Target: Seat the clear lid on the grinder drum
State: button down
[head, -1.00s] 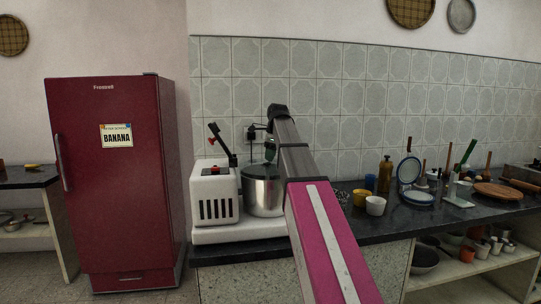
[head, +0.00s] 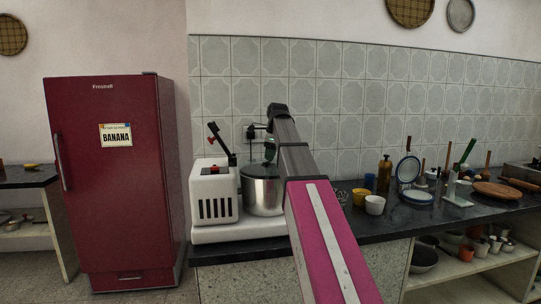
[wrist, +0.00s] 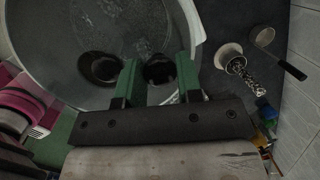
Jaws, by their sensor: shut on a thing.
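The steel grinder drum (head: 262,192) stands upright on the white grinder base at the left end of the counter. My gripper (head: 270,152) is directly above the drum, partly hidden by my arm. In the wrist view its green fingers (wrist: 156,72) are shut on the clear lid (wrist: 200,48), whose pale edge shows at the right. The drum's round grey interior shows beneath, with dark round shapes inside. The lid is hard to make out in the head view. I cannot tell whether it touches the drum's rim.
The white grinder housing (head: 213,190), with its red-tipped lever, stands left of the drum. A yellow cup (head: 360,196) and a white cup (head: 375,205) are to the right on the dark counter (head: 405,226). A tiled wall rises behind. A red fridge (head: 115,180) stands left.

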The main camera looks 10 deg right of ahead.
jog(key=shift+f, duration=0.45)
dwell(1.2)
jog(key=c, duration=0.7)
grip_release()
jog(key=shift+r, duration=0.1)
